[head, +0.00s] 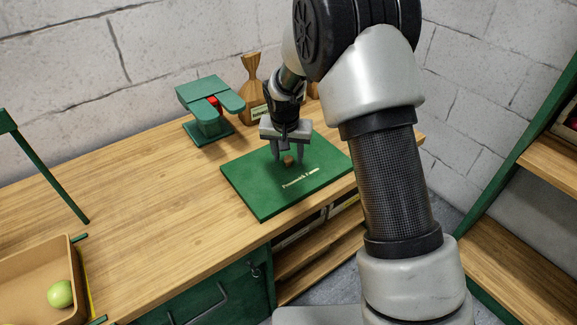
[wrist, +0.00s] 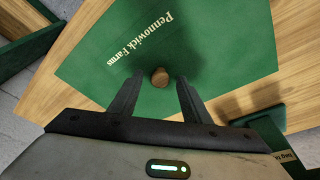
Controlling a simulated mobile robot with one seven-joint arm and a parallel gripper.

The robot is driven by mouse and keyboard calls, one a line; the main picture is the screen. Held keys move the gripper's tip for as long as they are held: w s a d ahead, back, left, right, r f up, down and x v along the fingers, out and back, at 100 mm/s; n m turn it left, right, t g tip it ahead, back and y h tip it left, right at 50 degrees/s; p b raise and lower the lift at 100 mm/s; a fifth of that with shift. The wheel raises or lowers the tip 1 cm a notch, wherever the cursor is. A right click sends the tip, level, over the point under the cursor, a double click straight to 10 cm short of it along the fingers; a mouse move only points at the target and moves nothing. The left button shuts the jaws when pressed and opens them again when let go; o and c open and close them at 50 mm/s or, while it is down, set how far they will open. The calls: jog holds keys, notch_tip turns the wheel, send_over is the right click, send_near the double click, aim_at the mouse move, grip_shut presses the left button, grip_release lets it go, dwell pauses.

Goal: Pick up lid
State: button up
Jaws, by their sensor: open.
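The lid (head: 257,192) is a flat green panel with "Pennowick Farms" lettering and a small round wooden knob (head: 288,161). It lies on the wooden workbench in the head view. The lid (wrist: 215,60) fills much of the wrist view, with the knob (wrist: 160,77) near the middle. My gripper (head: 289,159) points down over the lid, its fingers on either side of the knob. In the wrist view my gripper (wrist: 158,82) is open, with gaps between the fingers and the knob. I cannot tell whether the fingertips touch the lid.
A green device (head: 208,105) with a red part stands behind the lid, beside a brown paper bag (head: 252,85). A tan crate (head: 35,285) with a green apple (head: 60,294) is at the lower left. The workbench (head: 130,195) is clear left of the lid. Shelves (head: 520,220) stand at right.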

grip_shut()
